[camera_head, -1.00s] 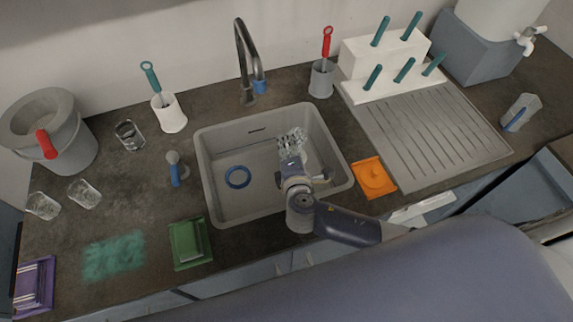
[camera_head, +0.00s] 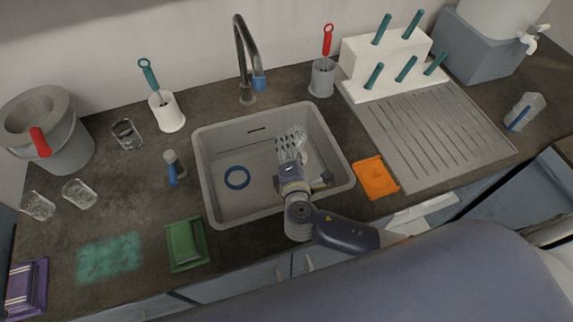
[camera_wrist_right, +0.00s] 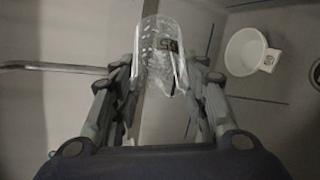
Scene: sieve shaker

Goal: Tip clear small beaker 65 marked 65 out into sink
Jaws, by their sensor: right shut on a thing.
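The beaker is hard to make out there among the fingers. I cannot tell its exact tilt or whether it holds anything. My left gripper is not in view.
A blue ring (camera_head: 237,177) lies in the sink. The tap (camera_head: 247,65) stands behind it. An orange tray (camera_head: 375,178) and a ribbed drainboard (camera_head: 435,140) are at the right. Several clear glasses (camera_head: 127,134) stand at the left. The wrist view shows a white cup (camera_wrist_right: 243,52).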

